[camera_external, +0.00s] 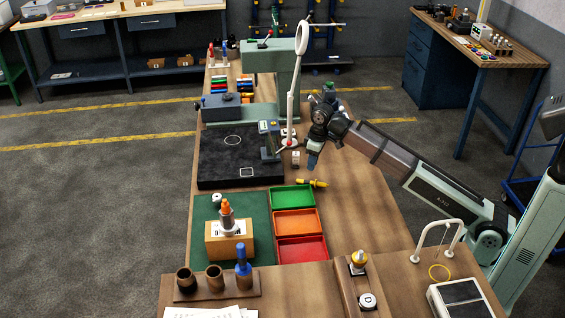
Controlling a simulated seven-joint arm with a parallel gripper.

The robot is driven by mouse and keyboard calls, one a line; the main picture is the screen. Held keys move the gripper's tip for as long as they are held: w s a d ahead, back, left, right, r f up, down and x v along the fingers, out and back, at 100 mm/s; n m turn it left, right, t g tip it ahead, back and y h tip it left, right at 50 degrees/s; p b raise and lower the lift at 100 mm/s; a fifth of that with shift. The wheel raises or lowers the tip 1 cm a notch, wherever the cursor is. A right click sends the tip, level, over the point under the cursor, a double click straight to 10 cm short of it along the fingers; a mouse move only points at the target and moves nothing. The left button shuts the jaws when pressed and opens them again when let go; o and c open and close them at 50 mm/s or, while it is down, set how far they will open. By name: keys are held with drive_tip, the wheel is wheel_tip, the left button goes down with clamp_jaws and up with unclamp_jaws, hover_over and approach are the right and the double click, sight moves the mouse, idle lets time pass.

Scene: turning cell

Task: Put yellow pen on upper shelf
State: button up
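A small yellow object with a dark band, probably the yellow pen (313,183), lies on the wooden bench just right of the green tray's far corner. My gripper (313,161) hangs above and slightly beyond it, pointing down, with a gap between them in the picture. Its fingertips are small and dark blue, and I cannot tell whether they are open or shut. No held object shows. I cannot tell which surface is the upper shelf; a raised wooden surface (305,290) stands at the near end of the bench.
Green (292,187), orange (318,222) and red (322,250) trays stand left of the yellow object. A white jointed lamp (291,110) rises close left of my gripper. A black plate (222,165) lies further left. The bench right of the trays (360,215) is clear.

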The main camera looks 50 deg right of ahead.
sight(312, 183)
drive_tip(key=w, duration=0.2)
drive_tip(key=w+f+g, duration=0.1)
drive_tip(key=shift+w+a+f, duration=0.1)
drive_tip(key=shift+w+a, duration=0.05)
drive_tip(key=shift+a, duration=0.15)
drive_tip(key=shift+a+f, duration=0.2)
drive_tip(key=shift+f, duration=1.75)
drive_tip(key=shift+a+f, duration=0.15)
drive_tip(key=shift+f, duration=1.75)
drive_tip(key=shift+c, duration=0.4)
clamp_jaws()
